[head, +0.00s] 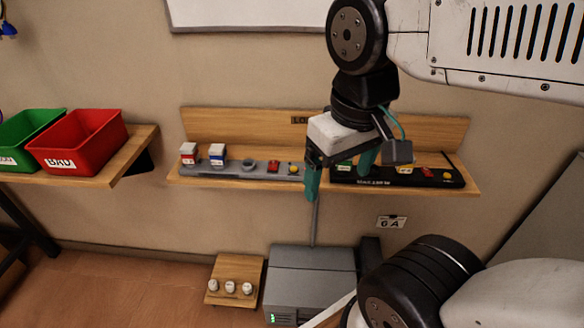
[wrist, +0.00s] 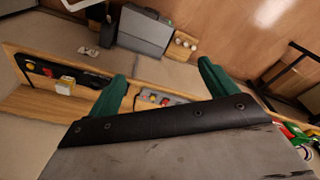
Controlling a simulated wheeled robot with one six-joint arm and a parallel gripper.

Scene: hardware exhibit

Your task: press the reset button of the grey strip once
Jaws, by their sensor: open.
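The grey strip (head: 232,172) lies on the left half of the wooden wall shelf. It carries a red-and-white block (head: 189,154), a blue-and-white block (head: 217,154), a round grey knob (head: 249,165), a red switch (head: 273,167) and a yellow button (head: 293,169). I cannot read which part is marked reset. My gripper (head: 340,184) is open and empty, with its green fingers in front of the shelf, just right of the strip's yellow end. In the wrist view part of the strip (wrist: 178,99) shows between the fingers; the gripper body hides the rest.
A black strip (head: 440,181) with similar controls lies right on the shelf (head: 225,182), partly behind my gripper. Red (head: 88,140) and green (head: 22,130) bins stand on a left shelf. Below are a grey box (head: 310,275) and a wooden stand (head: 222,296) with white knobs.

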